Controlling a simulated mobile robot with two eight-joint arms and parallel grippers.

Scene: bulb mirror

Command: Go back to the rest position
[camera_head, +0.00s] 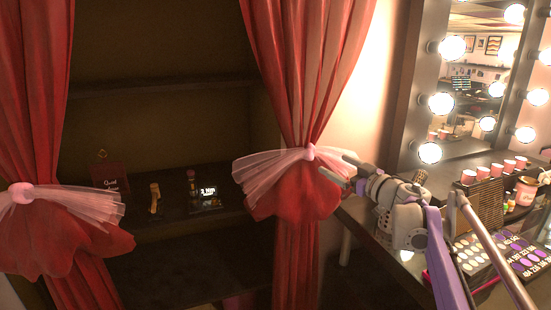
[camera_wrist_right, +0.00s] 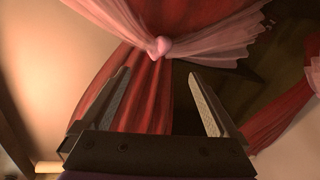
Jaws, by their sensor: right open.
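My right gripper (camera_head: 342,172) is in front of the right red curtain, left of the vanity table. In the right wrist view its two fingers (camera_wrist_right: 160,100) are spread apart with nothing between them. Behind them, the red curtain (camera_wrist_right: 150,90) and its pink tie (camera_wrist_right: 160,47) show, apart from the fingers as far as I can tell. My right arm comes in from the lower right, over the table's edge. My left gripper is in neither view.
A vanity table (camera_head: 352,208) with makeup palettes (camera_head: 520,252) and several pink cups (camera_head: 468,177) stands at the right, under a bulb mirror (camera_head: 470,120).

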